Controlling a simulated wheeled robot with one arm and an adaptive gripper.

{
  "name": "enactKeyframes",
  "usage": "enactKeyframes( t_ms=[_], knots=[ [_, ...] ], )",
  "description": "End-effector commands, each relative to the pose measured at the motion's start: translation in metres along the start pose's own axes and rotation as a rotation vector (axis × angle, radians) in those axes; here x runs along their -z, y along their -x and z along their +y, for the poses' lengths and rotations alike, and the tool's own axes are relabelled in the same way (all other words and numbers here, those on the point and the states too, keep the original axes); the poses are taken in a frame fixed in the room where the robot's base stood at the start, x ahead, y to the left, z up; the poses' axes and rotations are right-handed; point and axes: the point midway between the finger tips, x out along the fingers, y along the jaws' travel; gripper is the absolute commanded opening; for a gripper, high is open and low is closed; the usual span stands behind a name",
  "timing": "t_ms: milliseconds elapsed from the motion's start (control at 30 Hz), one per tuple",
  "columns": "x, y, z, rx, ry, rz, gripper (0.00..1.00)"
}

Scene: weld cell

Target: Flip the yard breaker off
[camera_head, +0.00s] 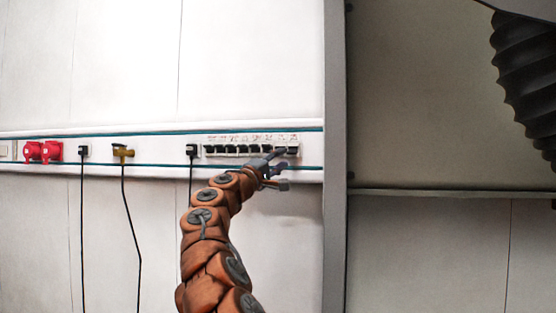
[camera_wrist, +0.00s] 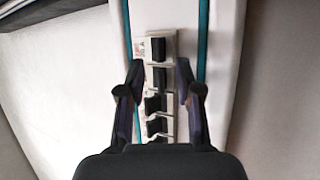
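A row of black breaker switches sits in a white breaker panel (camera_head: 210,154) on the wall rail, with small labels above that are too small to read. I cannot tell which switch is the yard breaker. My gripper (camera_head: 282,168) is at the right end of the row, one finger overlapping the last switches in the head view. In the wrist view my gripper (camera_wrist: 159,66) is open, its fingers on either side of the strip, with a switch (camera_wrist: 159,78) between them. Another switch (camera_wrist: 158,49) lies beyond the fingertips. Lower switches stick out to the left. Contact cannot be told.
Red sockets (camera_head: 42,151), a brass valve fitting (camera_head: 122,151) and black plugs (camera_head: 84,150) with hanging cords are on the rail to the left. A grey post (camera_head: 335,150) stands just right of the panel. A black ribbed hose (camera_head: 525,75) hangs at upper right.

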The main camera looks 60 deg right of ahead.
Motion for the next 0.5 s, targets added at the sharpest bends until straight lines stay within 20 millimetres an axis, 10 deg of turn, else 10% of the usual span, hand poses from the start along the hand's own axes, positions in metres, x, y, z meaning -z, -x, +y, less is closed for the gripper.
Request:
enactKeyframes(
  t_ms=[500],
  knots=[
    [0.003,0.045,0.001,0.0,0.002,0.005,0.35]
  ],
)
